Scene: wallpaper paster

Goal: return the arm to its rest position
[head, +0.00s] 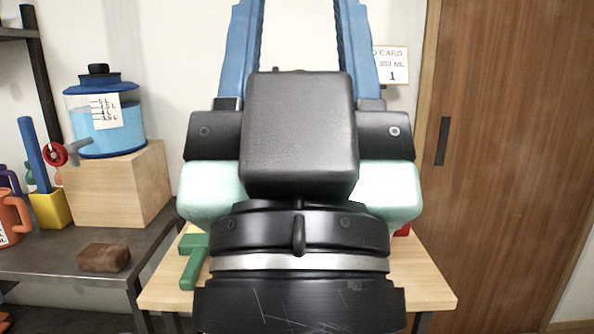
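My gripper (300,20) fills the middle of the head view, seen from behind, with a black body, pale green sides and two blue fingers pointing up the picture. The fingers stand wide apart and the white wall shows between them; nothing is seen held. Their tips are cut off by the top edge. The gripper hides much of a light wood table (430,285).
On the left, a dark bench (45,260) bears a wooden block (115,190) with a blue-lidded water dispenser (105,115), a brown block (104,257), a yellow holder (50,208) and an orange mug (12,218). A green object (193,262) lies on the table. A wooden door (510,150) stands right.

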